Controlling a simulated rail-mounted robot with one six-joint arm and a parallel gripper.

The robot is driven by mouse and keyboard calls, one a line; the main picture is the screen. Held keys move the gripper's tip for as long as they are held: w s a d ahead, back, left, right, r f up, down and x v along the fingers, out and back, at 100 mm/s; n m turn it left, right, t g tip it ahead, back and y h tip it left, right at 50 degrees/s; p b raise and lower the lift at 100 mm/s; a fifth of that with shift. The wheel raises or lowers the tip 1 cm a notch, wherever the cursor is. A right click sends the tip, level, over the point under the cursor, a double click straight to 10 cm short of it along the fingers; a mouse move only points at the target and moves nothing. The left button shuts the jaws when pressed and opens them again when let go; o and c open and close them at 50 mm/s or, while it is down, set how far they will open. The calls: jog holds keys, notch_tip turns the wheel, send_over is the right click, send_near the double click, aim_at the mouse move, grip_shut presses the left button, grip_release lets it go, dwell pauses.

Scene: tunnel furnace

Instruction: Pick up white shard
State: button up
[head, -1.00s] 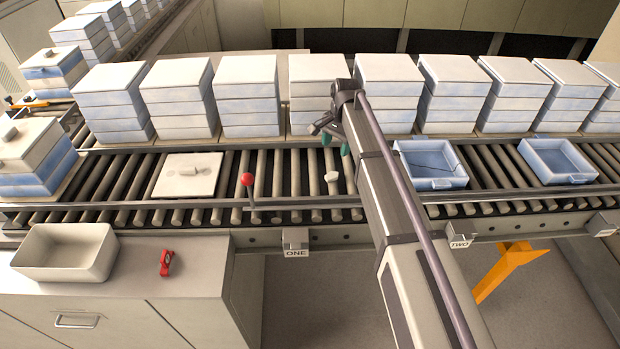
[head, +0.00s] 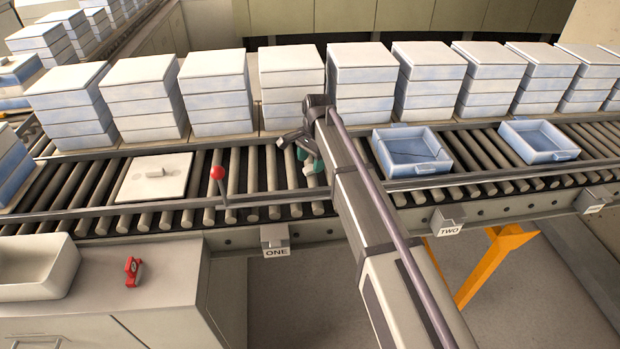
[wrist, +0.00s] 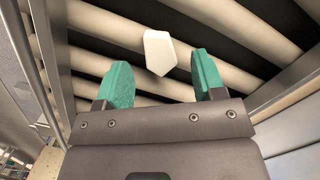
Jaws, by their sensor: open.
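The white shard (wrist: 159,52) is a small flat angular piece on the rollers. In the wrist view it lies just ahead of the gap between the green fingertips of my gripper (wrist: 161,72), nearer the middle than either finger. My gripper is open and empty. In the head view my gripper (head: 307,160) is low over the conveyor rollers, and the shard is largely lost beside its green fingers.
A front rail (head: 120,212) edges the roller conveyor, with a red-knobbed lever (head: 218,174) left of my gripper. A white lid (head: 153,178) lies further left. A cracked blue tray (head: 411,152) sits close on the right. Stacked boxes (head: 292,88) line the back.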

aim_at(311, 167)
notch_tip(311, 167, down, 2)
jog(key=shift+a+f+b, duration=0.1)
jog(key=shift+b, duration=0.25)
jog(key=shift+s+r, duration=0.1)
jog(key=shift+r, duration=0.15)
jog(key=c, duration=1)
jog(key=shift+o, duration=0.2)
notch_tip(311, 167, up, 10)
jog(key=p, duration=1)
